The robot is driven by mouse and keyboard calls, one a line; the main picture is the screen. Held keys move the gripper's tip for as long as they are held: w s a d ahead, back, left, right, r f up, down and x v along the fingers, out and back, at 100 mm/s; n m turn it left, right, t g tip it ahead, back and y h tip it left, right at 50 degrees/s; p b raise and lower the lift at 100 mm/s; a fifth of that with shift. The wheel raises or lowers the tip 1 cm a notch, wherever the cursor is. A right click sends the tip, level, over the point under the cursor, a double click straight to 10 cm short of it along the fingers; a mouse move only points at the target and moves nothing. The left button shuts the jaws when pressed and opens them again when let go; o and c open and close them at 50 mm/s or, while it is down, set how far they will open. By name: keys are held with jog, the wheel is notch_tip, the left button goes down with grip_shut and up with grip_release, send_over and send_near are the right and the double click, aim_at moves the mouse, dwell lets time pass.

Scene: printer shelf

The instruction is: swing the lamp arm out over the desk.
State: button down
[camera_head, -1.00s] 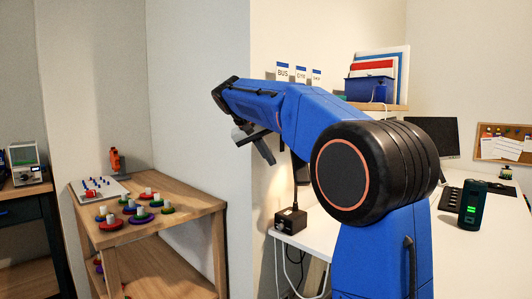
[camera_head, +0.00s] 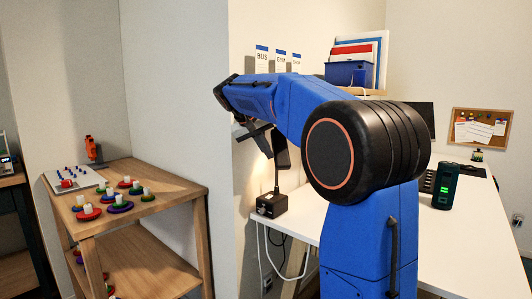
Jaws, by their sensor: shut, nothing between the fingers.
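The desk lamp has a dark box-like base (camera_head: 271,204) on the near left corner of the white desk (camera_head: 460,235). A thin dark stem (camera_head: 277,176) rises from the base. A dark piece at the stem's top (camera_head: 282,149) is partly covered by my blue arm, so the lamp arm's full shape is hidden. My gripper (camera_head: 263,145) hangs from the arm's far end, just left of that dark piece. It is shut and empty. I cannot tell whether it touches the lamp.
A wooden shelf (camera_head: 185,188) with coloured discs and a pegboard stands at left. A wall corner (camera_head: 231,120) lies between it and the desk. A dark device with a green display (camera_head: 446,186) stands on the desk. A blue bin (camera_head: 349,73) sits on a wall shelf. The desk's right front is clear.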

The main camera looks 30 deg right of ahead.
aim_at(286, 158)
jog(key=s+d+n+t, duration=0.1)
jog(key=d+n, duration=0.1)
jog(key=s+d+n+t+y, duration=0.1)
jog(key=s+d+n, duration=0.1)
jog(key=shift+s+d+n+t+y, duration=0.3)
jog(key=shift+d+n+t, duration=0.2)
jog(key=shift+d+n, duration=0.15)
jog(key=shift+s+d, duration=0.15)
jog(key=shift+d, duration=0.55)
jog(key=shift+s+d, duration=0.1)
jog(key=shift+d, duration=0.55)
jog(key=shift+a, duration=0.1)
